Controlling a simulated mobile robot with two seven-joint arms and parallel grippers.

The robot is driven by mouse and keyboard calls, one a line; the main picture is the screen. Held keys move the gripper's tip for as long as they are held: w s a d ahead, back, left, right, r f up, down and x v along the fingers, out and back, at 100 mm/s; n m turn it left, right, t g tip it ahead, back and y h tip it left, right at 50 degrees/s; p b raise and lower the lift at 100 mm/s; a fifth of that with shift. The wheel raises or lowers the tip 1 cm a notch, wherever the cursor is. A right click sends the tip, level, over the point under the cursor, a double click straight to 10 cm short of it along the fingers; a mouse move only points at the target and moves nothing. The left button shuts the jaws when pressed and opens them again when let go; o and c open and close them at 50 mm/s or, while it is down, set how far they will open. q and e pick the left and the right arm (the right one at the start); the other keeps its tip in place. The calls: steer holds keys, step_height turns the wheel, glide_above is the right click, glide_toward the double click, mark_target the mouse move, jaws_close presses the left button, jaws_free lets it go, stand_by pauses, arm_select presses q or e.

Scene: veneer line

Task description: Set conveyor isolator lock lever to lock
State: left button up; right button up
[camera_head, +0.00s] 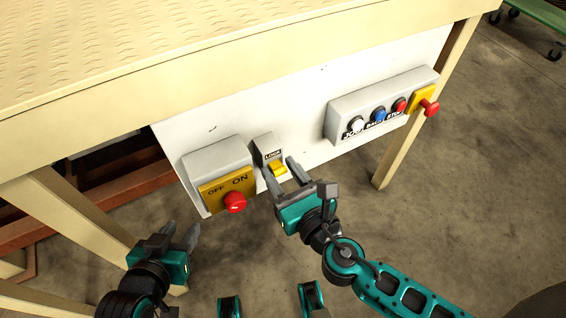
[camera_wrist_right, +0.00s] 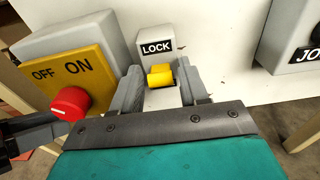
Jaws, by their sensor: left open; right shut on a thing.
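The conveyor isolator lock lever (camera_head: 279,168) is a small yellow lever on a grey housing (camera_head: 265,146) marked LOCK, on the white panel under the table. In the right wrist view the lever (camera_wrist_right: 160,76) sits between the two grey fingers, just below the LOCK label (camera_wrist_right: 157,48). My right gripper (camera_head: 281,171) is shut on the lever, one finger at each side; the fingers partly hide the lower housing. My left gripper (camera_head: 182,232) is open and empty, below and left of the OFF/ON box.
The OFF/ON box (camera_head: 215,159) with its red knob (camera_head: 235,202) is close on the left of the lever. A grey button box (camera_head: 345,117) with white, blue and red buttons and a yellow-backed red knob (camera_head: 430,107) are to the right. Table legs (camera_head: 430,105) stand at both sides.

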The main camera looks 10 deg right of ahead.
steer(key=shift+r+p, duration=0.2)
steer(key=shift+p, duration=0.4)
arm_select(q)
step_height(320, 180, up, 2)
arm_select(e)
steer(key=shift+w, duration=0.1)
arm_select(q)
steer(key=shift+f, duration=0.15)
arm_select(e)
steer(key=shift+f, duration=0.1)
steer(key=o, duration=0.9)
arm_select(q)
steer(key=shift+s, duration=0.1)
